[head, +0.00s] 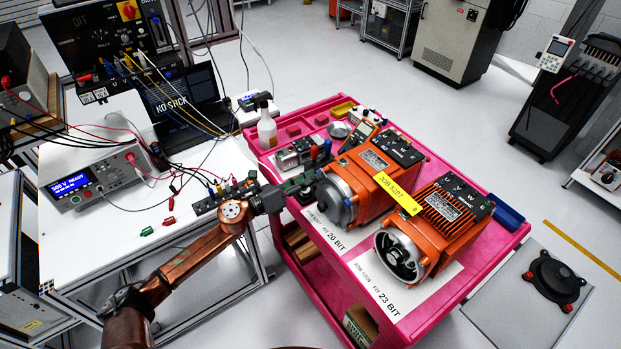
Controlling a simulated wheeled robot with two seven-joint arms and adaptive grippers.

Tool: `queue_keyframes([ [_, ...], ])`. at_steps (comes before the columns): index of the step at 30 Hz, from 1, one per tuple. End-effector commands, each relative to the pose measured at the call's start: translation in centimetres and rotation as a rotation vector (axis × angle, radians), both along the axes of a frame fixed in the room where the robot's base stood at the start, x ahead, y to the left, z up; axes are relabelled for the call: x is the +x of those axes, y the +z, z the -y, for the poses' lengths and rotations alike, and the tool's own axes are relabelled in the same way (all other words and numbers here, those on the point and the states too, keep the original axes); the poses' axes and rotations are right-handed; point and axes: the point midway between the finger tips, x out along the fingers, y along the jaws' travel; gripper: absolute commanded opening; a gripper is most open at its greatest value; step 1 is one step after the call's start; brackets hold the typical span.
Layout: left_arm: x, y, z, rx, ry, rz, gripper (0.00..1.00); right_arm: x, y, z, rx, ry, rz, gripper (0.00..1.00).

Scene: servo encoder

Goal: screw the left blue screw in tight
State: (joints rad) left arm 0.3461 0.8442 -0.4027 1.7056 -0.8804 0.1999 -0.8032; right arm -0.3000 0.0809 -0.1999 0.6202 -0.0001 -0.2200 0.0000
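Two orange servo motors stand on the pink cart (473,280). The left motor (378,187) has a round grey encoder part (336,199) on its front end. The right motor (447,222) has an open round front with its inside showing. My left gripper (306,184) reaches in from the left, with its tip close to the left motor's grey end. I cannot tell whether it touches it or whether its fingers are open or shut. The left blue screw cannot be made out; it is too small or hidden. My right gripper is not in view.
A multimeter (357,136), a spray bottle (266,128) and small parts stand at the cart's back. A white bench (100,240) with a power supply (95,180) and cables is at left.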

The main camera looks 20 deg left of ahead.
Motion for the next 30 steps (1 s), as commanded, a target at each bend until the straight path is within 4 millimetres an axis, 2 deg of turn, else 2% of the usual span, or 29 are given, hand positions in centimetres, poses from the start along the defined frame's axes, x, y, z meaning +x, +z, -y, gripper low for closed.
queue_keyframes([
  [5, -0.4, 0.0, -0.4, -0.001, 0.001, 0.000, 0.33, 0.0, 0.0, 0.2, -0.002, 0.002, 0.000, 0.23],
  [8, -1.3, -0.1, -1.2, 0.000, 0.003, -0.001, 0.33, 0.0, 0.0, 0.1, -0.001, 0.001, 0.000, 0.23],
  [21, -8.0, -0.1, -6.3, 0.000, 0.003, -0.002, 0.33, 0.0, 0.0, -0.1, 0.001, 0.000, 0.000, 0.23],
  [30, -9.6, 0.0, -7.5, 0.000, 0.001, 0.000, 0.33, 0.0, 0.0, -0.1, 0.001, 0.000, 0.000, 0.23],
])
